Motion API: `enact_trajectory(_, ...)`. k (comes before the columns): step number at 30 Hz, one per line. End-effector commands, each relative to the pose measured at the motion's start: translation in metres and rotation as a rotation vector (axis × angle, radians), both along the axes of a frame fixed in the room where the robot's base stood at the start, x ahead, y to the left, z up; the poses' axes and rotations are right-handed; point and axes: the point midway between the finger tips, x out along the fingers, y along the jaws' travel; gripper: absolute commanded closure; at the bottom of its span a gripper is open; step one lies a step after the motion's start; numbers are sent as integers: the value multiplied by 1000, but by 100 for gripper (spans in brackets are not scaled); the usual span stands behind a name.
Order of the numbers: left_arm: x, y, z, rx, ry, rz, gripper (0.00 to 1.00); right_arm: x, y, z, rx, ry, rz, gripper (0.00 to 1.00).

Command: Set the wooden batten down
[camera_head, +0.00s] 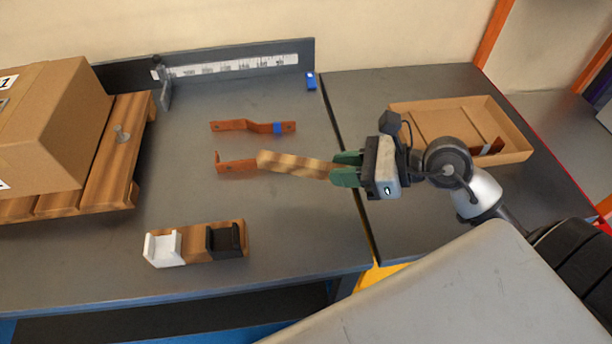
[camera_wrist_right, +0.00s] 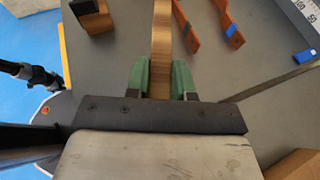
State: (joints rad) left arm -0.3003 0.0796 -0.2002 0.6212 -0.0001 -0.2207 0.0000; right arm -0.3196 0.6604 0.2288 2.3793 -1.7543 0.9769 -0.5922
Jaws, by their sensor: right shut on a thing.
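The wooden batten (camera_head: 292,163) is a light, striped wooden strip in the middle of the head view. My right gripper (camera_head: 346,169) is shut on its right end, with green fingers on either side. The batten points left from the gripper, and its far end overlaps a copper busbar (camera_head: 235,166) in the picture; I cannot tell whether they touch. In the right wrist view the batten (camera_wrist_right: 161,50) runs straight up from between the green fingers (camera_wrist_right: 162,80). My left gripper is not in view.
A second bent busbar with blue tape (camera_head: 250,126) lies behind. A wooden block with white and black holders (camera_head: 197,245) stands front left. A ruler fence (camera_head: 230,68) runs along the back. A cardboard box (camera_head: 60,120) on a pallet is left; a shallow tray (camera_head: 510,130) is right.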

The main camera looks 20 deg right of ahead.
Motion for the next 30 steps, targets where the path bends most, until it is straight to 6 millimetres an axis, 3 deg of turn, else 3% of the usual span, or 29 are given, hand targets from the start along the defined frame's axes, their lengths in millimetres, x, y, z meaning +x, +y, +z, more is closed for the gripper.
enact_trajectory(3, -1, 0, 4, 0, 1, 0, 69, 23, 17, -14, 7, -3, -2, 100)
enact_trajectory(9, -1, 0, 6, 0, 1, 0, 69, 46, 35, -33, 4, -1, -2, 100)
enact_trajectory(13, -1, 0, 5, 0, 1, 0, 69, 50, 39, -41, 2, 1, -1, 100)
enact_trajectory(21, -1, 0, 2, 0, 1, 0, 69, 50, 39, -77, 1, 2, -2, 100)
enact_trajectory(30, -1, 0, 1, 0, 1, 0, 69, 50, 39, -78, -1, -1, -1, 100)
